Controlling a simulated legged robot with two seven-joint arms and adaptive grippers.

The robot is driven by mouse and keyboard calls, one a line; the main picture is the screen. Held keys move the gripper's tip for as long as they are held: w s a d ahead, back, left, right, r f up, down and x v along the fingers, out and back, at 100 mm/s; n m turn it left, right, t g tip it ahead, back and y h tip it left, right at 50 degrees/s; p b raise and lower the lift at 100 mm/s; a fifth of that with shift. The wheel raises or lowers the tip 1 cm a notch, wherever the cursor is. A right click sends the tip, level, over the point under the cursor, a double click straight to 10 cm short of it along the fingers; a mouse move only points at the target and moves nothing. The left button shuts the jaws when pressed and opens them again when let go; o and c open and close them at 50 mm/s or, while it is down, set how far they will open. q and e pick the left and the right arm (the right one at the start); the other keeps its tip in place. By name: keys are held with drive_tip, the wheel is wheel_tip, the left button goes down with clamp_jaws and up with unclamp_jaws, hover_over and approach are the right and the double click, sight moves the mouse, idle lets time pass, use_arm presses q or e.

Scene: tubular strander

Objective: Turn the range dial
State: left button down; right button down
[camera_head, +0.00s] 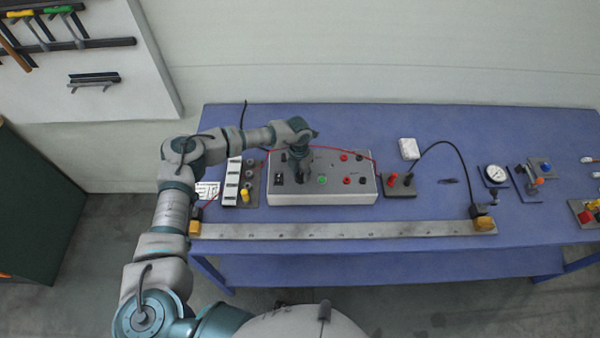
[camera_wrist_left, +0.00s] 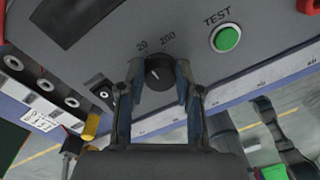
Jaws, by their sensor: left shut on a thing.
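The range dial (camera_wrist_left: 158,71) is a black round knob with a white pointer line, on the grey face of the test box, with the markings 20 and 200 above it in the left wrist view. My left gripper (camera_wrist_left: 160,88) has its two fingers on either side of the dial and is shut on it. In the head view my left gripper (camera_head: 299,172) reaches down onto the grey test box (camera_head: 330,198) and hides the dial. A green TEST button (camera_wrist_left: 226,39) sits to the right of the dial. My right gripper is not in view.
The box stands on a blue table (camera_head: 370,259). A long metal bar (camera_head: 340,230) lies in front of it. A red lead (camera_head: 345,151) arches behind my gripper. A small terminal block (camera_head: 400,186) and a gauge (camera_head: 495,174) stand to the right.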

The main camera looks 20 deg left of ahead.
use_arm(q)
drive_tip(key=shift+s+f, duration=0.2)
drive_tip(key=shift+f, duration=0.1)
drive_tip(key=shift+d+m+b, duration=0.1)
drive_tip(key=shift+m+b, duration=0.5)
drive_tip(key=shift+m, duration=0.2)
drive_tip(key=shift+f+m+b, duration=0.2)
drive_tip(key=shift+m+b, duration=0.65)
drive_tip(key=shift+m, duration=0.25)
drive_tip(key=m+b, duration=0.2)
drive_tip(key=m, duration=0.1)
drive_tip(key=shift+s+g, duration=0.1)
drive_tip(key=shift+g, duration=0.2)
drive_tip(key=shift+r+m+b, duration=0.15)
drive_tip(key=shift+m+b, duration=0.4)
drive_tip(key=shift+m, duration=0.45)
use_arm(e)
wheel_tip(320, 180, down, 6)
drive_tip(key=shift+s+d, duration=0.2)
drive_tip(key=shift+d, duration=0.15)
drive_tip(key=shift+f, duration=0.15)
use_arm(q)
drive_tip(key=c, duration=0.8)
unclamp_jaws()
drive_tip(key=shift+r, duration=0.1)
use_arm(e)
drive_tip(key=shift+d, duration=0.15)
